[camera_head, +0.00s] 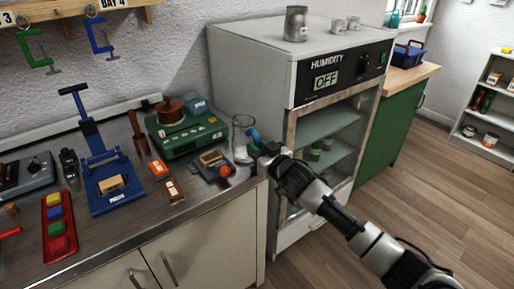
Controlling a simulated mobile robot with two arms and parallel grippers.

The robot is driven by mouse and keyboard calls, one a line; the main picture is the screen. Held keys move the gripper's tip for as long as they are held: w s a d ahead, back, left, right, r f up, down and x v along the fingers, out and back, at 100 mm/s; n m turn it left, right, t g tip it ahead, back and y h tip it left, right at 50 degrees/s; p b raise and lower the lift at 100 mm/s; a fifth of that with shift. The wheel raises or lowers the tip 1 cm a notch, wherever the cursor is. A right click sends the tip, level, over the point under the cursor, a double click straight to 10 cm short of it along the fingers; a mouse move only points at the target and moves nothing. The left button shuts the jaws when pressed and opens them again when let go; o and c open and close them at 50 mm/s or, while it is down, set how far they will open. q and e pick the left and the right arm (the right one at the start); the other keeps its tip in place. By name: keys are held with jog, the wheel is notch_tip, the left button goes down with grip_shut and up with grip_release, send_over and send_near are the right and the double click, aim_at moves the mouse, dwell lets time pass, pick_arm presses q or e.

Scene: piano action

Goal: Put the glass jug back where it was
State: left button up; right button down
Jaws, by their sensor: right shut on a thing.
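The glass jug (242,130) is clear, with a blue handle on its right side. It is upright at the right end of the metal counter, close to the humidity cabinet's side. My right gripper (262,149), its arm coming in from the lower right, is shut on the jug at its handle side. The fingertips are small and partly hidden there. I cannot tell whether the jug's base touches the counter. My left gripper is not in view.
A small device with an orange knob (225,171) lies just left of the jug. A green unit with a copper pot (187,132) stands behind it. The humidity cabinet (250,75) rises on the right. Small orange boxes, a blue press (110,185) and a red tray (47,226) crowd the counter.

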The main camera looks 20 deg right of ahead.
jog(key=c, duration=1)
grip_release()
jog(key=shift+r, duration=0.25)
jog(key=v, duration=1.2)
